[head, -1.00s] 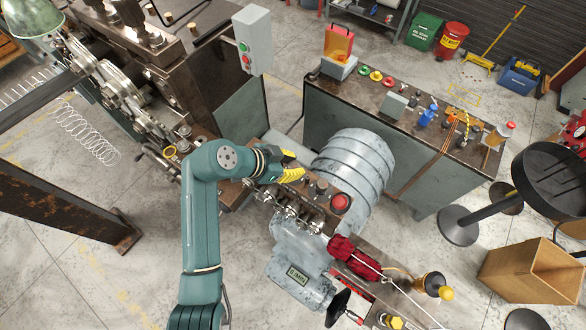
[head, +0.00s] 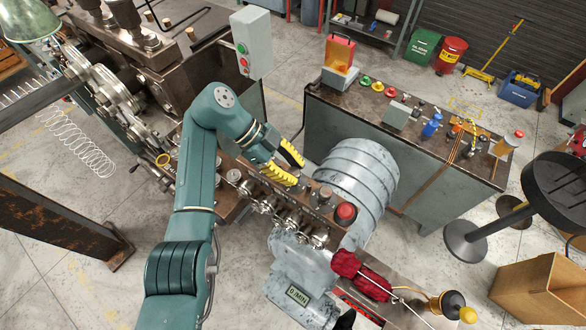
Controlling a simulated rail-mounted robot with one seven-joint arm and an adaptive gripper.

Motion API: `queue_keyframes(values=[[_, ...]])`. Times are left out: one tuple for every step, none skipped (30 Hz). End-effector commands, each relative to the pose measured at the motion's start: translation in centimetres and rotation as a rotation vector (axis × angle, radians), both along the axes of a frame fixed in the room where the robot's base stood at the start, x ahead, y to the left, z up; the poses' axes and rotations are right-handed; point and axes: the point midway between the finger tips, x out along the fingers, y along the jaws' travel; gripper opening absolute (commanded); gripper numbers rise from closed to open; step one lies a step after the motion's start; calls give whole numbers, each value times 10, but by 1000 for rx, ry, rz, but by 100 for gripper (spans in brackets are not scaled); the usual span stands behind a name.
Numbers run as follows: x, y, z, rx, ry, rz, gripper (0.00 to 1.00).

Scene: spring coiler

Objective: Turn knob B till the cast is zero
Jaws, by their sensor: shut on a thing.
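The brown roller block (head: 331,218) runs diagonally through the middle of the head view, with several metal rollers along its front side. On its top are a dark knob (head: 325,192) near the right end, a red button (head: 346,212) beyond it, and a metal knob (head: 234,175) near the left end. My gripper (head: 297,172), with yellow finger pads, points down and right at the top of the block. It is shut on a knob between its fingers, which is mostly hidden. No knob letters are legible, so I cannot tell which one is B.
A large grey ribbed drum (head: 356,178) stands just right of my gripper. A grey switch box (head: 251,42) with green and red buttons rises behind it. A bench (head: 440,172) with small items is at back right.

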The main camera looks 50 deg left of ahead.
Motion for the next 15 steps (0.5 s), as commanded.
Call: queue_keyframes(values=[[0,-1,-1,-4,6,-17,0],[0,-1,-1,-3,6,-28,0],[0,-1,-2,-3,6,-40,0],[0,-1,-2,-3,7,-47,0],[0,-1,-2,-2,6,-54,0],[0,-1,-2,-2,5,-62,0],[0,-1,-3,-3,7,-66,0],[0,-1,-3,-2,6,-70,0],[0,-1,-3,-2,6,-74,0],[0,-1,-3,-2,5,-76,0],[0,-1,-3,-2,5,-78,0],[0,-1,-4,-2,5,-80,0],[0,-1,-4,-2,5,-81,0],[0,-1,-4,-2,5,-81,0],[0,-1,-4,-2,5,-81,0]])
